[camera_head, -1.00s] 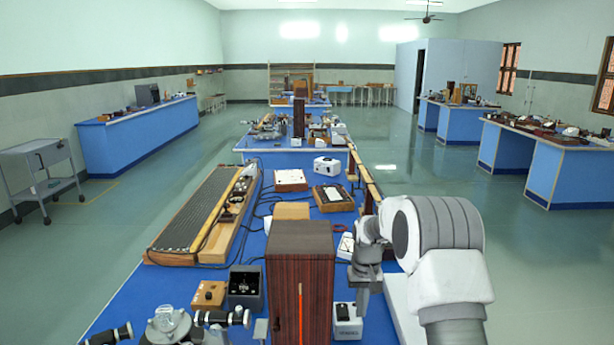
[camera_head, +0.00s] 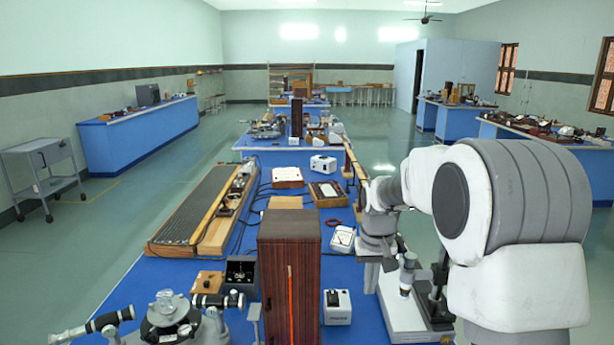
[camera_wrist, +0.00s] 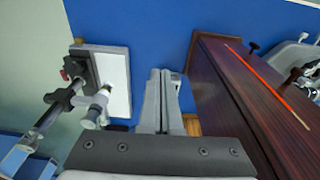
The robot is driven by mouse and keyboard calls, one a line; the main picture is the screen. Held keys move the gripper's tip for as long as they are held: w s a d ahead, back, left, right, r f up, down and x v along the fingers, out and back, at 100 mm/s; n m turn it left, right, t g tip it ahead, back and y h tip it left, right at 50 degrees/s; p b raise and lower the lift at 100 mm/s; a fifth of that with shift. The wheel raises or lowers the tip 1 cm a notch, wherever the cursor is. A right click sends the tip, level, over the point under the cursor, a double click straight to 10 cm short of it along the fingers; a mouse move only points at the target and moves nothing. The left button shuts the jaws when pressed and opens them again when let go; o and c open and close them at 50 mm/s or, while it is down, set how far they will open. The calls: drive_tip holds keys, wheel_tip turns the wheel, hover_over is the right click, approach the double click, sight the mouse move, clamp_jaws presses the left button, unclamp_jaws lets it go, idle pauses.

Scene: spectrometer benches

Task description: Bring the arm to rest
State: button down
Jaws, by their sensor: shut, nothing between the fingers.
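My arm reaches in from the right in the head view and bends down over the right side of the blue bench (camera_head: 130,290). My gripper (camera_wrist: 160,74) is shut and empty in the wrist view, its two fingers side by side and pointing over the blue bench top. In the head view the gripper is small and partly lost among my arm and the instruments. The fingers sit between a dark wooden cabinet with a red line (camera_wrist: 235,75) and a white-based stand (camera_wrist: 117,80). They look apart from both.
The wooden cabinet (camera_head: 288,250) stands tall near the bench front. Beside it are a small white box (camera_head: 337,316) and the white-based stand (camera_head: 395,318). A spectrometer (camera_head: 165,315) is at front left, a long wooden board (camera_head: 200,215) behind. Open floor lies left of the bench.

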drive_tip(key=s+r+t, duration=0.2)
drive_tip(key=s+r, duration=0.4)
drive_tip(key=s, duration=0.4)
drive_tip(key=s+r+t, duration=0.1)
drive_tip(key=s+r, duration=0.6)
drive_tip(key=s, duration=0.4)
drive_tip(key=s+f+t, duration=0.1)
drive_tip(key=s, duration=0.8)
drive_tip(key=shift+f, duration=0.35)
